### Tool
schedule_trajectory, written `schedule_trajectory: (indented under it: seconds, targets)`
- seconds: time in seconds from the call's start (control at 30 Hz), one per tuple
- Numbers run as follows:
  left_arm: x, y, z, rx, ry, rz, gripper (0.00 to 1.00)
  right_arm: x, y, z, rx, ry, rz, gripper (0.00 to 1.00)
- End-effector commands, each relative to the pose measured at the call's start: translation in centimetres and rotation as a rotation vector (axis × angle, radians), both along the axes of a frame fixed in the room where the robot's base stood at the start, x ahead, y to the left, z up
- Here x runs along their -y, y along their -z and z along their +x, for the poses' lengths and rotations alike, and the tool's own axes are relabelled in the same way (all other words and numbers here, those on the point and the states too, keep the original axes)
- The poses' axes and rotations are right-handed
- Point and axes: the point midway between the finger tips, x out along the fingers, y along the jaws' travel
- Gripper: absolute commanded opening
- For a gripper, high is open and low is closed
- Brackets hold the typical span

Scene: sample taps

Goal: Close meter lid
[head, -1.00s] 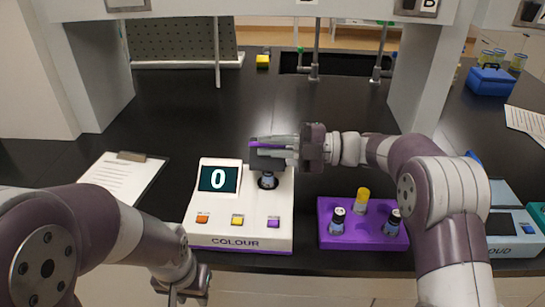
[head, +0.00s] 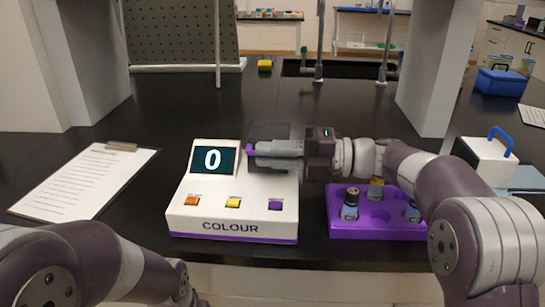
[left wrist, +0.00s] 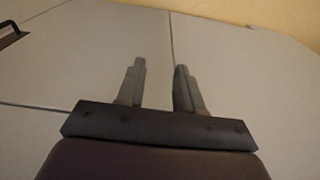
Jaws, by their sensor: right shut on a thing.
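The white COLOUR meter (head: 180,215) stands on the black bench with its screen showing 0. Its dark grey lid (head: 268,131) shows upright just behind the fingers of my right gripper (head: 265,150). The right gripper reaches in from the right, level, over the meter's back right part, and is shut on what appears to be the lid. The fingers hide the well and any vial in it. My left gripper hangs low in front of the bench; in the left wrist view its fingers (left wrist: 158,88) are apart with nothing between them.
A purple rack (head: 375,231) with several vials stands right of the meter, partly under my right arm. A clipboard (head: 75,180) lies to the left. A white box with a blue handle (head: 485,160) is at the right.

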Motion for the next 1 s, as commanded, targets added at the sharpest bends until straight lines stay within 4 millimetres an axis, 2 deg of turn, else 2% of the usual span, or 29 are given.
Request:
schedule_trajectory:
  seconds: [0.3, 0.33, 0.4, 0.77, 0.87, 0.97, 1.0]
  targets:
    - [0.0, 0.0, 0.0, 0.000, 0.000, 0.000, 0.36, 0.0, -0.1, 0.0, 0.003, 0.000, 0.000, 0.00]
    - [0.0, 0.0, 0.0, 0.000, 0.000, 0.000, 0.36, 0.0, -0.1, 0.0, 0.003, 0.000, 0.000, 0.18]
    - [0.0, 0.0, 0.0, 0.000, 0.000, 0.000, 0.36, 0.0, -0.1, 0.0, 0.002, 0.000, 0.000, 0.36]
    - [0.0, -0.2, 0.0, 0.000, 0.000, 0.000, 0.36, 0.0, -0.6, 0.0, 0.003, 0.000, 0.000, 0.36]
    - [0.0, -0.7, 0.0, 0.000, 0.000, 0.000, 0.36, 0.0, -2.0, 0.0, 0.004, 0.000, 0.000, 0.36]
    - [0.0, -1.4, 0.0, 0.000, 0.000, 0.000, 0.36, 0.0, -4.4, 0.0, 0.008, 0.000, 0.001, 0.36]
    - [0.0, -1.4, 0.0, 0.000, 0.000, 0.000, 0.36, 0.7, -4.9, -0.3, 0.006, 0.003, 0.001, 0.36]
